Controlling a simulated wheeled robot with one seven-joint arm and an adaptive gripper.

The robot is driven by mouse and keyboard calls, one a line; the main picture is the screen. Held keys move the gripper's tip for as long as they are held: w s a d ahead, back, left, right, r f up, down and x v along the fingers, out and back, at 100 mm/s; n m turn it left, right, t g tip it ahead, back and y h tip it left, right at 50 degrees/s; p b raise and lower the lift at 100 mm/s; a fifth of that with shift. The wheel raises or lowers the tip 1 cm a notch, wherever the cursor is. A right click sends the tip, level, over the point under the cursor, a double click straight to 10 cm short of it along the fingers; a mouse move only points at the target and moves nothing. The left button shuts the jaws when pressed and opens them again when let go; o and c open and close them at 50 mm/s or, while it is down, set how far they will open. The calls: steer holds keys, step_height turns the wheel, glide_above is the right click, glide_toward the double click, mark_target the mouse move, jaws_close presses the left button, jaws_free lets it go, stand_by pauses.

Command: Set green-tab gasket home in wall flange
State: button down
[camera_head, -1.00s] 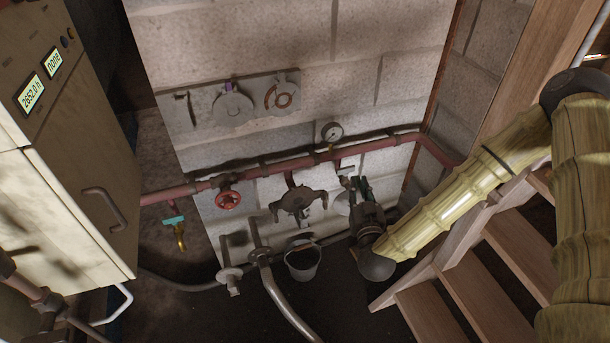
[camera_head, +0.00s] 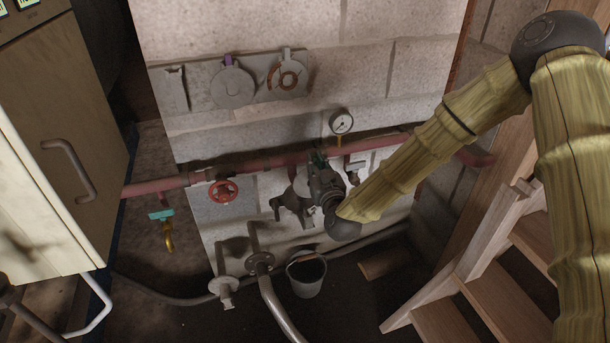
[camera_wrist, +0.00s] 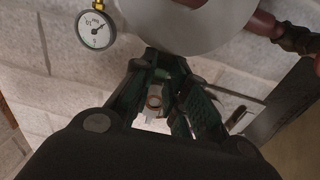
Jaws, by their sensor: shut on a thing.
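My gripper (camera_head: 318,160) is shut on a pale grey disc (camera_wrist: 185,28), which I take to be the gasket. In the wrist view the disc lies at the dark green fingertips (camera_wrist: 167,62). I cannot make out a green tab apart from the fingers. In the head view the gripper hides most of the disc. The dark, eared wall flange (camera_head: 290,208) is low on the wall below the red pipe, partly behind my gripper. The gripper is at the flange's upper right. I cannot tell whether the disc touches it.
A wall plate holds a purple-tab disc (camera_head: 232,86) and a rusty ringed disc (camera_head: 287,77); its left hook (camera_head: 174,88) is empty. A gauge (camera_head: 341,122), red pipe (camera_head: 262,163), red handwheel (camera_head: 222,191) and teal-handled valve (camera_head: 161,214) are close. A bucket (camera_head: 306,275) stands below; wooden steps (camera_head: 484,242) are right.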

mark_target(305, 184)
steer(key=w+a+b, duration=0.1)
steer(key=a+f+b, duration=0.1)
steer(key=a+b, duration=0.1)
steer(key=shift+w+y, duration=0.3)
steer(key=shift+w, duration=0.1)
steer(key=shift+f, duration=0.1)
steer(key=shift+f+b, duration=2.15)
steer(key=shift+f, duration=1.35)
steer(key=c, duration=1.3)
jaws_free()
steer(key=shift+f+n, duration=0.1)
steer(key=shift+n, duration=0.2)
steer(key=shift+w, duration=0.1)
steer(key=shift+a, duration=0.1)
